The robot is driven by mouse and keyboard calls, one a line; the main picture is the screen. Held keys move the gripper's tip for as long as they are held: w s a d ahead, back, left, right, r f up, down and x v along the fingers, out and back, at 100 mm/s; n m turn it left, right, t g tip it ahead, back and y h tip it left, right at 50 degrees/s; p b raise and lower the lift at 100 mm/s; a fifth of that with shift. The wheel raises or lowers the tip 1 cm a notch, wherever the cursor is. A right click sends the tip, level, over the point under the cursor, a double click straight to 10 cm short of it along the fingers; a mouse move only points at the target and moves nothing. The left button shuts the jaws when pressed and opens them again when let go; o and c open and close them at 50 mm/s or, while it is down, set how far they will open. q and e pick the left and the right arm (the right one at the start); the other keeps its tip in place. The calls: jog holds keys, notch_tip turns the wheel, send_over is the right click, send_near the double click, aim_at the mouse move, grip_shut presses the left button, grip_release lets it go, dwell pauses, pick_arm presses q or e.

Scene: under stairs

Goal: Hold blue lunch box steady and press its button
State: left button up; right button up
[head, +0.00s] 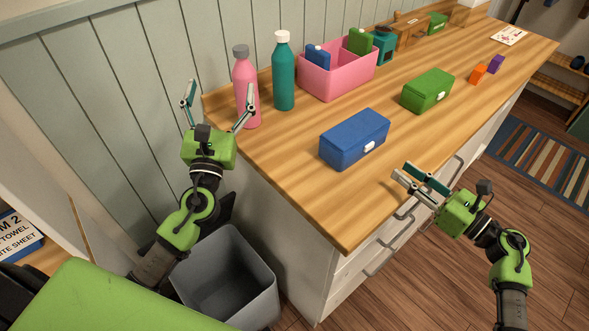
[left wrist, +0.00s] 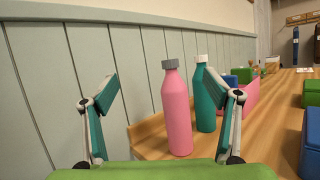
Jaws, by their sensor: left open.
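The blue lunch box (head: 346,142) sits shut on the wooden counter, with a white button (head: 369,147) on its front face. In the left wrist view only part of the blue box (left wrist: 311,148) shows at the right edge. My left gripper (head: 219,98) is open and empty at the counter's left end, by the pink bottle and apart from the blue box. Its spread fingers (left wrist: 160,98) frame the left wrist view. My right gripper (head: 400,170) is in front of the counter's edge, right of and apart from the blue box. Its fingers show a gap with nothing between them.
A pink bottle (head: 245,88) and a teal bottle (head: 283,75) stand left of the blue box. A pink bin (head: 340,82), a green box (head: 427,90) and orange (head: 478,74) and purple (head: 496,63) blocks lie farther back. A grey bin (head: 228,285) stands below.

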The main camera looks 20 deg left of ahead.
pick_arm(q)
jog(key=d+f+m+g+h, duration=0.2)
jog(key=d+f+m+h, duration=0.3)
jog(key=d+f+h, duration=0.35)
jog(key=m+g+h, duration=0.3)
jog(key=g+h, duration=0.1)
jog(key=h, duration=0.3)
send_near(329, 149)
jog(key=x, duration=1.2)
jog(key=shift+w+d+r, duration=0.1)
jog(key=shift+w+d, duration=0.15)
jog(key=shift+w, duration=0.05)
jog(key=c, duration=1.4)
pick_arm(e)
grip_shut()
